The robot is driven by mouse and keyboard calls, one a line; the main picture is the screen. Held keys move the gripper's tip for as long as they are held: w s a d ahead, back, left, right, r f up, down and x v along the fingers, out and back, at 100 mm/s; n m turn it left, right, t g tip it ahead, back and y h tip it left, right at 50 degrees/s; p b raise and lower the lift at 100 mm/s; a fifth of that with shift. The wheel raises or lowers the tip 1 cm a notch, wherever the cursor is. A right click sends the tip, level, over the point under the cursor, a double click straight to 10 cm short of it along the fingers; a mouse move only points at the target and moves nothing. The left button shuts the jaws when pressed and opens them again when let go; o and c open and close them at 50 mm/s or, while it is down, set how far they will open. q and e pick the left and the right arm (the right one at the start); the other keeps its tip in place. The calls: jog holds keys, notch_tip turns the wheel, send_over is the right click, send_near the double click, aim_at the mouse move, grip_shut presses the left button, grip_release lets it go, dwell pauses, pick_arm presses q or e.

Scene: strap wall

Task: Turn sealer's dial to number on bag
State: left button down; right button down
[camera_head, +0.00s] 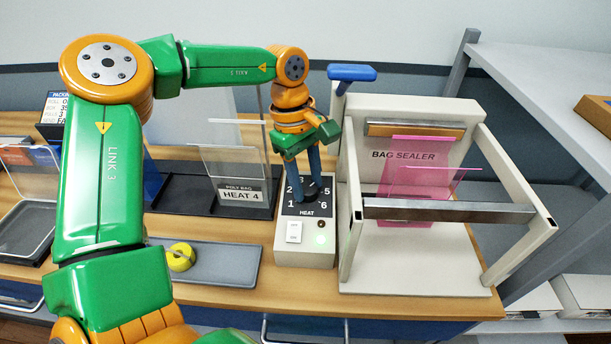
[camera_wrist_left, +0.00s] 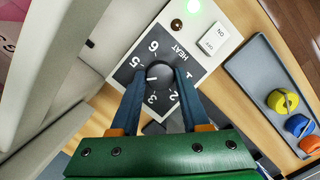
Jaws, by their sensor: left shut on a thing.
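The bag's label (camera_head: 239,194) reads "POLY BAG HEAT 4", on clear upright sheets left of the control box. The bag sealer (camera_head: 412,118) is white, with a control box (camera_head: 305,257) on its left. The black dial (camera_wrist_left: 160,76) sits in a ring of numbers on a dark plate. Its pale mark points left in the wrist view, towards the left finger, just below the 5. The 4 is hidden there. My left gripper (camera_head: 311,184) points down and is shut on the dial; it also shows in the left wrist view (camera_wrist_left: 157,84). My right gripper is out of view.
A green light (camera_head: 320,239) glows beside a white switch (camera_head: 294,232). A grey tray (camera_head: 220,264) with a yellow knob-like piece (camera_head: 181,257) lies left of the box.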

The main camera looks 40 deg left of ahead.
pick_arm(q)
jog(key=m, duration=0.3)
jog(key=m+g+y+p, duration=0.1)
jog(key=m, duration=0.2)
jog(key=shift+d+f+g, duration=0.1)
jog(key=shift+d+g, duration=0.05)
jog(key=shift+g, duration=0.15)
jog(key=shift+m, duration=0.3)
jog(key=shift+c, duration=1.9)
grip_release()
